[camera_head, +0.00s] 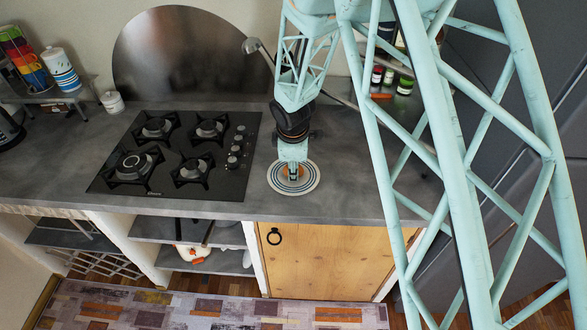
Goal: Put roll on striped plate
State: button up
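The striped plate (293,190), white with dark rings, lies flat on the grey counter to the right of the hob. A small orange-brown roll (301,174) shows at the middle of the plate, mostly hidden behind my gripper. My gripper (292,176) points down over the plate's centre, with its fingers at the roll. The fingers are small and overlap the roll, so I cannot tell whether they grip it or stand open around it. Whether the roll touches the plate is also unclear.
A black gas hob (180,152) lies left of the plate. A small white pot (112,102) and a striped canister (61,69) stand at the far left. Several jars (404,86) stand behind on the right. Bare counter lies in front of the plate.

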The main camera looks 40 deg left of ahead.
jog(key=shift+f, duration=0.15)
jog(key=o, duration=0.9)
jog(key=shift+r, duration=0.25)
jog(key=shift+p+v, duration=0.3)
jog(key=shift+v, duration=5.65)
